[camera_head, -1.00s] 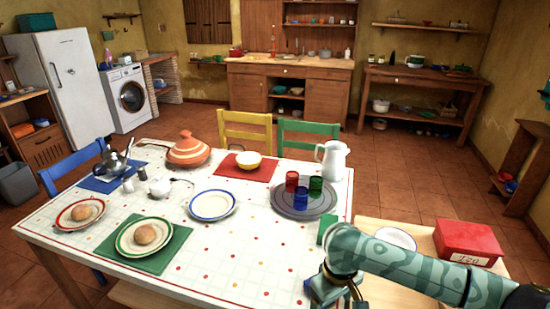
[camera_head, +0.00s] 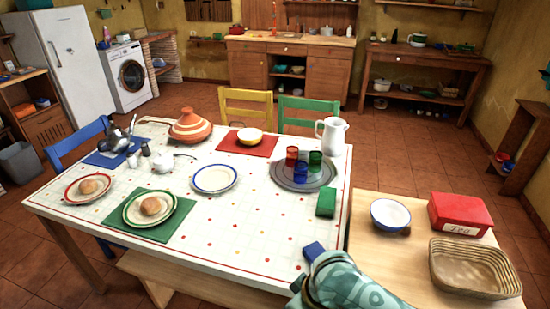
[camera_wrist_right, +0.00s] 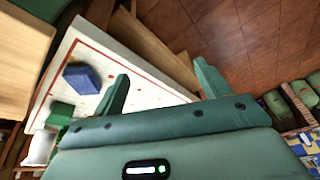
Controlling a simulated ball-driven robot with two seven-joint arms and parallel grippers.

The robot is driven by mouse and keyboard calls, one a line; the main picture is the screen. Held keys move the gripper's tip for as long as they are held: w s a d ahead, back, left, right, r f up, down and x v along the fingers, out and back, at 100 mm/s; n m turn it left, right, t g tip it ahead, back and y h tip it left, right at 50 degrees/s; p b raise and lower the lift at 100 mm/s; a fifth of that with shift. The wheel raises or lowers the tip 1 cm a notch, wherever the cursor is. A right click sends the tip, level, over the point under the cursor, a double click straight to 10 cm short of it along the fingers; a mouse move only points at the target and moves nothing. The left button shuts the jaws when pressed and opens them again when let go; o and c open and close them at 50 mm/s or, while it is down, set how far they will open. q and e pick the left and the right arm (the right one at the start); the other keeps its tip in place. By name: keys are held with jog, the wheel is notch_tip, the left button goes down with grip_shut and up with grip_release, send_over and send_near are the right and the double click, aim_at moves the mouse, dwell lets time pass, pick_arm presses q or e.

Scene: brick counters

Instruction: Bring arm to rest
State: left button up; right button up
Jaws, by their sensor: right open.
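My right arm (camera_head: 350,283) comes in at the bottom of the head view, by the near right corner of the table. In the right wrist view my right gripper (camera_wrist_right: 161,70) is open, with nothing between its two green fingers. A blue block (camera_head: 313,251) lies on the table near that corner, just beyond my arm; it also shows in the right wrist view (camera_wrist_right: 82,77), apart from the fingers. My left gripper is not in view.
The white table (camera_head: 245,228) holds plates, a tagine (camera_head: 190,126), a round grey tray (camera_head: 278,177) with cups, a white jug (camera_head: 333,136) and a green block (camera_head: 326,203). The wooden side counter (camera_head: 378,254) holds a bowl (camera_head: 390,214), a red tea box (camera_head: 460,214) and a basket (camera_head: 475,268).

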jog(key=s+d+r+m+t+h, duration=0.15)
jog(key=s+d+h, duration=0.25)
jog(key=s+d, duration=0.55)
jog(key=s+d+r+t+h, duration=0.2)
jog(key=s+d+t+h, duration=0.15)
jog(key=d, duration=1.15)
jog(key=s+a+f+g+y, duration=0.2)
jog(key=s+f, duration=0.1)
jog(key=f, duration=1.1)
jog(key=s+a+f+g+y, duration=0.1)
jog(key=s+a+f+g, duration=0.2)
jog(key=f, duration=1.1)
jog(key=s+f+m, duration=0.1)
jog(key=s+f, duration=0.5)
jog(key=s, duration=0.3)
jog(key=s+f+m+g+y, duration=0.1)
jog(key=s+f+m, duration=0.1)
jog(key=s+f, duration=0.4)
jog(key=s, duration=0.2)
jog(key=shift+s+d+f+g, duration=0.15)
jog(key=shift+s+d+g, duration=0.05)
jog(key=shift+s+g, duration=0.15)
jog(key=shift+m+y, duration=0.25)
